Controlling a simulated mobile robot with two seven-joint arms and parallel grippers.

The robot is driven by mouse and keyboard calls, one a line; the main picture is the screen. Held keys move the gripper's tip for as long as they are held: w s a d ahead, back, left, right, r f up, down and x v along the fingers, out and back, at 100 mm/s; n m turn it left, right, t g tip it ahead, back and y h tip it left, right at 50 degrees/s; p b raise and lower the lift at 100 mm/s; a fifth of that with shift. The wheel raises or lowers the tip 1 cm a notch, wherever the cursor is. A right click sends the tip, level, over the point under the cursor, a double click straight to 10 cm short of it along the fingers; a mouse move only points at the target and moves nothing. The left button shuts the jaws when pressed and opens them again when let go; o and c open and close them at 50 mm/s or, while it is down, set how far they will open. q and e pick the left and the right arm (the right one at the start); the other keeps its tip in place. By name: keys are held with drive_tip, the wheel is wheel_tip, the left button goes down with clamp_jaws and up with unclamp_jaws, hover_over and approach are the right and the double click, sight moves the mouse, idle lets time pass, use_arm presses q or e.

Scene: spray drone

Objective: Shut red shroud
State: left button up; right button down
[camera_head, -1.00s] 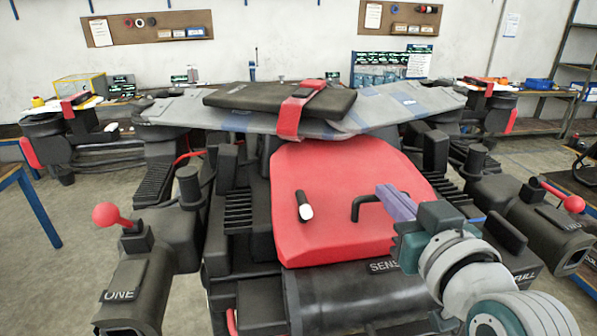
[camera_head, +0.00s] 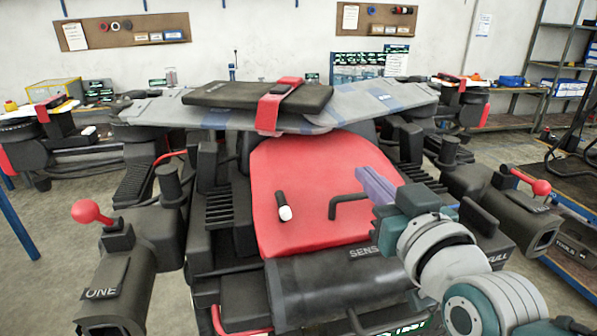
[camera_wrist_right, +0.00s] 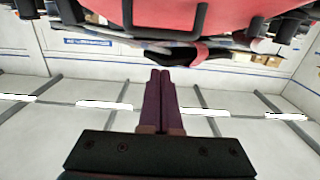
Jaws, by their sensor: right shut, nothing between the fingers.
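The red shroud (camera_head: 300,160) is a broad red panel sloping over the middle of the dark drone. A black bent handle (camera_head: 346,202) sticks up near its right side. A black rod with a white tip (camera_head: 283,206) stands out from its left part. My right gripper (camera_head: 364,180) has its purple fingers shut and empty, in front of the shroud just right of the handle. I cannot tell whether they touch. In the right wrist view, the closed fingers (camera_wrist_right: 160,76) point toward the red panel (camera_wrist_right: 240,14) and its handle (camera_wrist_right: 165,32), with a visible gap in the picture. My left gripper is not in view.
A grey wing with a black strapped pad (camera_head: 225,95) lies across the drone behind the shroud. Red-knobbed levers stand at the left (camera_head: 90,211) and right (camera_head: 541,187). A dark cylinder (camera_head: 330,275) lies below the shroud. Open floor shows at left.

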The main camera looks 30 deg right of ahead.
use_arm(q)
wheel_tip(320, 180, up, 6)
drive_tip(key=p, duration=0.5)
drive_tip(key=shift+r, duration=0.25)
use_arm(e)
drive_tip(key=s+a+n+g+y, duration=0.1)
drive_tip(key=s+a+g, duration=0.2)
drive_tip(key=s, duration=0.5)
drive_tip(key=s+a+n+g+y, duration=0.1)
drive_tip(key=s+a+n+g, duration=0.1)
drive_tip(key=s+g, duration=0.4)
drive_tip(key=s+a+n+g+y, duration=0.1)
drive_tip(key=s+a+g, duration=0.3)
drive_tip(key=s, duration=0.6)
drive_tip(key=shift+a+n+g+y, duration=0.15)
drive_tip(key=shift+n+g+y, duration=0.2)
drive_tip(key=shift+y, duration=0.25)
